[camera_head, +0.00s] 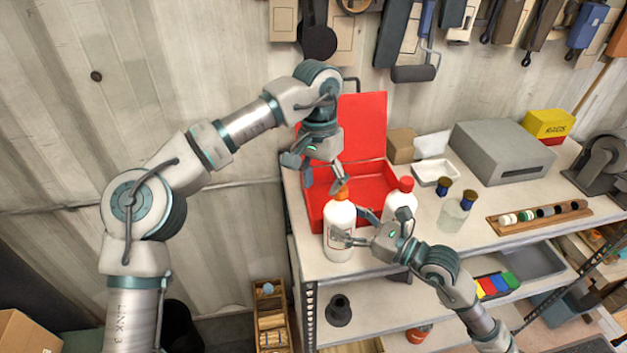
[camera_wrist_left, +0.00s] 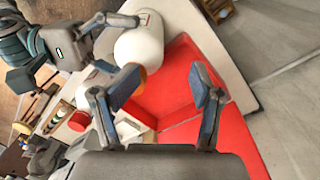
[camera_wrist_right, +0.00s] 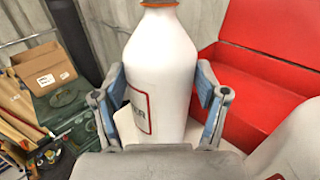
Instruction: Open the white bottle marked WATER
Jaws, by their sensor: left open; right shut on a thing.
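The white bottle (camera_head: 339,240) with an orange cap (camera_head: 342,194) stands upright at the front left of the shelf top. Its red-framed label is partly visible in the right wrist view (camera_wrist_right: 160,65), with only the last letters showing. My right gripper (camera_head: 353,228) is shut on the bottle's body, one finger on each side. My left gripper (camera_head: 322,184) is open and empty, pointing down just above and beside the cap. In the left wrist view the orange cap (camera_wrist_left: 143,73) is partly hidden behind one finger. A second white bottle (camera_head: 400,207) with a red cap stands just right.
An open red box (camera_head: 373,190) lies directly behind the bottles, its lid raised. A glass jar (camera_head: 455,214), a white tray (camera_head: 436,171), a grey case (camera_head: 500,152) and a wooden rack (camera_head: 538,219) stand to the right. The shelf's front left edge is close.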

